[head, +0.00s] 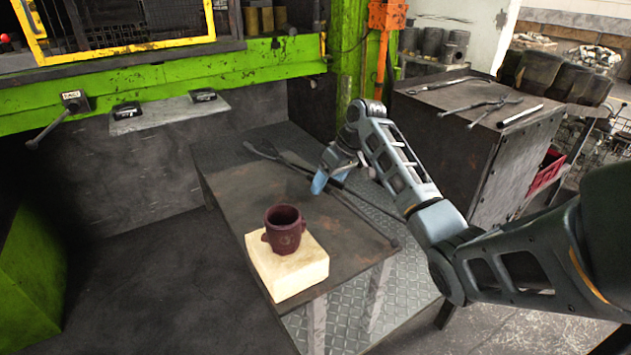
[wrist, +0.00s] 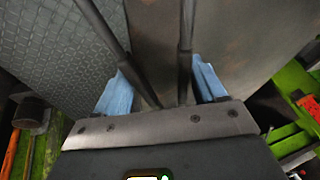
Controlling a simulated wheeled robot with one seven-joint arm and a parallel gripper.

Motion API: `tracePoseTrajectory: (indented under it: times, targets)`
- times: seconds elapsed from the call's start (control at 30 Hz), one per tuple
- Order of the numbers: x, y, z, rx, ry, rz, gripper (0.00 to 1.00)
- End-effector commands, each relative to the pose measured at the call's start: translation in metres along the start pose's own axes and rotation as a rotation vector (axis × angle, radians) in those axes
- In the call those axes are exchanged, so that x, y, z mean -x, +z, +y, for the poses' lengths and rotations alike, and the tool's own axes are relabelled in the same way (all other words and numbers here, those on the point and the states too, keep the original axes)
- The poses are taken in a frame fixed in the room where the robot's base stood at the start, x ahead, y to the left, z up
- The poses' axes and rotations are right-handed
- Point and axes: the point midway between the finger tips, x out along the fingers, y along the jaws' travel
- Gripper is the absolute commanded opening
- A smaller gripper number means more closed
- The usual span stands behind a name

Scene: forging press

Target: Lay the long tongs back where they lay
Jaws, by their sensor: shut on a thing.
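The long tongs (head: 283,158) are dark metal and stretch across the metal-topped table (head: 232,185). Their jaw end points to the table's far left and one handle runs toward the right edge. My gripper (head: 326,181), with blue fingers, is around the middle of the tongs. In the wrist view, both dark tong arms (wrist: 186,45) pass between the blue fingers of my gripper (wrist: 160,80), which is shut on them. The tongs are low over the tabletop; I cannot tell whether they touch it. My wrist and fingers hide part of them.
A dark red cup-shaped piece (head: 284,230) stands on a pale block (head: 288,265) at the table's near side. A dark cabinet (head: 480,150) at the right carries smaller tongs (head: 482,106) and other tools. The green press (head: 200,82) is behind.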

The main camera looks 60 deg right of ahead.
Motion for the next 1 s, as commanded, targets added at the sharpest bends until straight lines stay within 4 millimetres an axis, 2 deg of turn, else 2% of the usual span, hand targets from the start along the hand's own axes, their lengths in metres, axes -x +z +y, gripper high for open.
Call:
tracePoseTrajectory:
  times: [0.03,0.1,1.0]
  targets:
    - [0.008,-0.006,-0.014,0.025,-0.019,-0.001,0.00]
    - [0.014,-0.009,-0.017,0.027,-0.018,-0.001,0.00]
    - [0.084,-0.032,-0.025,0.013,-0.011,0.002,0.00]
